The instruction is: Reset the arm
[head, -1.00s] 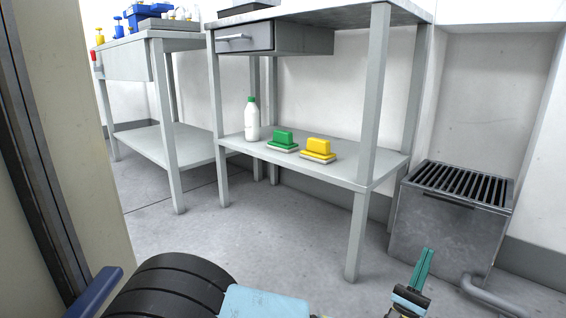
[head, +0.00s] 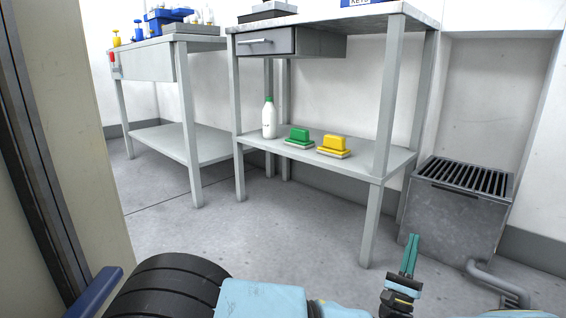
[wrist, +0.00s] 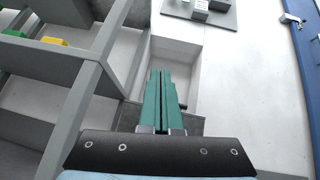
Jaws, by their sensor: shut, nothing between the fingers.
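My gripper (head: 409,256) shows low in the head view, right of the middle, with its teal fingers pointing up and close together. The fingers also show in the wrist view (wrist: 161,92), side by side and shut with nothing between them. My light blue arm runs along the bottom of the head view. The gripper is in front of the right table and left of the grated metal box, apart from both as far as I can tell.
A metal box with a grate (head: 453,210) and pipe stands right. Another table (head: 150,64) is back left. Floor between is clear.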

